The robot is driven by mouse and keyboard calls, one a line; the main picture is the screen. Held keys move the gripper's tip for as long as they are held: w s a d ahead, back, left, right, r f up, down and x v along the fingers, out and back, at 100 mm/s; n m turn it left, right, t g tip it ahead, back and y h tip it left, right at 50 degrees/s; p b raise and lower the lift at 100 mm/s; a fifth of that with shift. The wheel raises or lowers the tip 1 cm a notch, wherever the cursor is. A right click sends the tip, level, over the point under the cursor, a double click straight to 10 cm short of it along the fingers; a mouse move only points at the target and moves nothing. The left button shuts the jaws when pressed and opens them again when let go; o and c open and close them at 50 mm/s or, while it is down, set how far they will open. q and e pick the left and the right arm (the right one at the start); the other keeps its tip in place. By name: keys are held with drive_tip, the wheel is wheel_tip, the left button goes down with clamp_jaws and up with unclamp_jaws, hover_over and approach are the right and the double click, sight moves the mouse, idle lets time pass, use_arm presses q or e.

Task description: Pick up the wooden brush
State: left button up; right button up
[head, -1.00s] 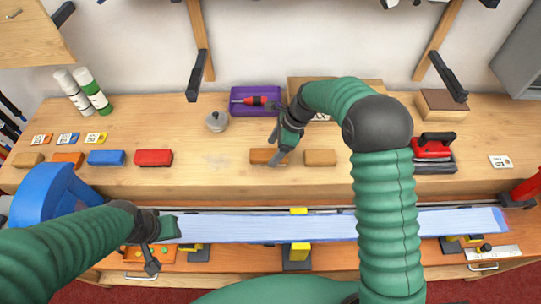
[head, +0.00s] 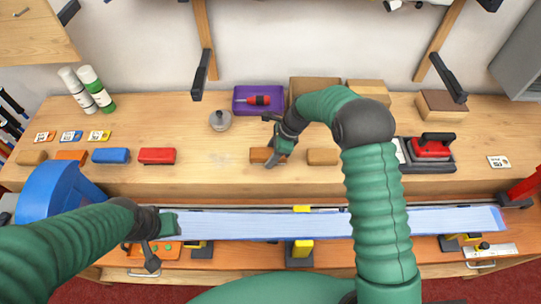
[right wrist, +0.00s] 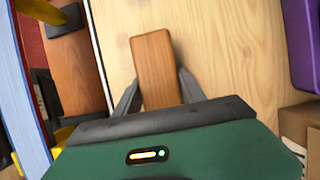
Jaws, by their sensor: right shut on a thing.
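The wooden brush appears as a brown wooden block (head: 261,155) on the bench top, left of a lighter tan block. It also shows in the right wrist view (right wrist: 155,68), lying between the two fingers. My right gripper (head: 275,156) is over the block from above and shut on it. In the right wrist view the fingers (right wrist: 157,95) stand on both sides of the block. Any bristles are hidden. My left gripper (head: 151,257) is low at the left, by the left end of the pale blue strip; its finger opening is unclear.
A tan block (head: 323,156) lies close right of the brush. Red (head: 157,156) and blue (head: 111,156) blocks are to the left. A purple tray (head: 243,105) and grey pot (head: 220,120) stand behind. The pale blue strip (head: 260,224) spans the front.

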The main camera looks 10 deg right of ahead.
sight(272, 152)
drive_tip(key=shift+c, duration=1)
drive_tip(key=shift+d, duration=0.25)
drive_tip(key=shift+d+r, duration=0.1)
drive_tip(key=shift+r, duration=0.1)
drive_tip(key=r, duration=0.6)
drive_tip(key=r+b, duration=0.1)
drive_tip(key=r, duration=0.2)
drive_tip(key=shift+a+r, duration=0.25)
drive_tip(key=shift+r, duration=0.15)
drive_tip(key=shift+d+f, duration=0.1)
